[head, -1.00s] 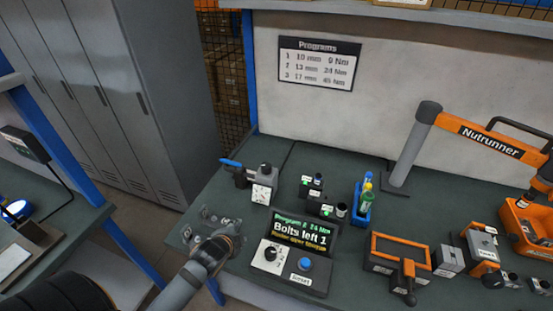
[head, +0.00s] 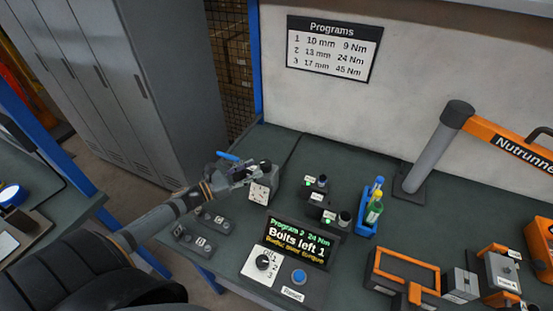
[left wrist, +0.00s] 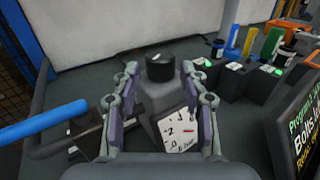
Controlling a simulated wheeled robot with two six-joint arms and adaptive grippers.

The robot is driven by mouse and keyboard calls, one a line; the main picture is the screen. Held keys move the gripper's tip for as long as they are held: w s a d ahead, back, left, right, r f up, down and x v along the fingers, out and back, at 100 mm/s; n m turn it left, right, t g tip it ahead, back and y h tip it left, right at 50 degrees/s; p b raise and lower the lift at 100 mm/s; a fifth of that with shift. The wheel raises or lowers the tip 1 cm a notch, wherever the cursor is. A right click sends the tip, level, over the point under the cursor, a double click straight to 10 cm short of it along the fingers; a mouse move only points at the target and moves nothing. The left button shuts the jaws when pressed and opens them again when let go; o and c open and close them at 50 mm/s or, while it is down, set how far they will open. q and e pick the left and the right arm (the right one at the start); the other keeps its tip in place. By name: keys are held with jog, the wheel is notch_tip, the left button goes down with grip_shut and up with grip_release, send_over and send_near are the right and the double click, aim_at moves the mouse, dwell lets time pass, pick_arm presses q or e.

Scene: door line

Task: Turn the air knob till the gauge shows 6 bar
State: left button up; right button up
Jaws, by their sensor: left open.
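The air unit's black knob (left wrist: 160,68) stands upright on its grey body, in the left wrist view between and just beyond my open fingers. My left gripper (left wrist: 161,88) is open, with one finger to each side of the knob, and I cannot tell if either touches it. The white gauge (left wrist: 178,130) sits below the knob, partly covered by my right-hand finger. In the head view the gauge (head: 259,192) is beside my left gripper (head: 257,171). My right gripper is not in view.
A blue lever (left wrist: 45,125) sticks out left of the air unit. A screen box (head: 298,242) reading "Bolts left 1" stands in front, and small socket holders (head: 320,198) stand to the right. Several labelled blocks (head: 203,232) lie near the bench's left edge.

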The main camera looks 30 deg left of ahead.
aim_at(261, 168)
pick_arm(q)
jog(key=w+d+b, duration=0.1)
jog(key=b, duration=0.1)
jog(key=w+d+f+b, duration=0.1)
jog(key=w+b, duration=0.1)
jog(key=b, duration=0.1)
jog(key=shift+w+b, duration=0.15)
jog(key=shift+b, duration=0.2)
jog(key=w, duration=0.1)
jog(key=w+d+r, duration=0.1)
jog(key=w+d, duration=0.1)
jog(key=shift+w+r, duration=0.25)
jog(key=shift+w, duration=0.15)
jog(key=shift+w+d+f+p, duration=0.3)
jog(key=shift+w+d+p, duration=0.1)
jog(key=shift+w, duration=0.2)
jog(key=c, duration=0.6)
grip_shut()
